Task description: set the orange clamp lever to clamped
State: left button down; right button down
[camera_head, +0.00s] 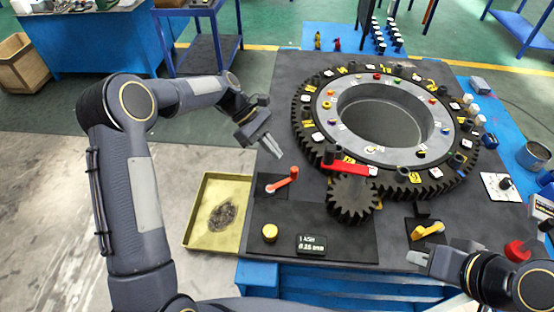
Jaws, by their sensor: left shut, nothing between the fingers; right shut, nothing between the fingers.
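The orange clamp lever (283,181) is on a dark square plate at the left front of the black table. Its arm slants up and right to a knob end. My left gripper (276,151) is shut and empty. It is just above and left of the lever's upper end in the head view, with a visible gap. My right gripper (414,258) is shut and empty at the front right, below a yellow lever (428,230). I cannot read any clamped or unclamped marking by the orange lever.
A large dark ring gear (300,110) fills the table's middle, meshing with a small gear (352,200) under a red bar (348,167). A yellow button (270,232) and a small display (311,244) stand in front. A yellow tray (207,190) lies left of the table.

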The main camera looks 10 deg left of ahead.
pick_arm(q)
jog(key=v, duration=0.3)
jog(key=shift+a+r, duration=0.15)
dwell(0.3)
jog(key=s+a+r+m+t+y, duration=0.2)
jog(key=s+a+r+m+t, duration=0.3)
jog(key=s+r, duration=0.65)
jog(key=s+a+f+m+t+y, duration=0.1)
jog(key=s+f+m+t, duration=0.1)
jog(key=s, duration=0.7)
jog(key=s+a+f+m+t+y, duration=0.1)
jog(key=s+f+m, duration=0.1)
jog(key=s+m, duration=0.3)
jog(key=s, duration=0.4)
jog(key=shift+s+a+f+t+y, duration=0.15)
jog(key=shift+s+a+t+y, duration=0.15)
jog(key=shift+a+t, duration=0.1)
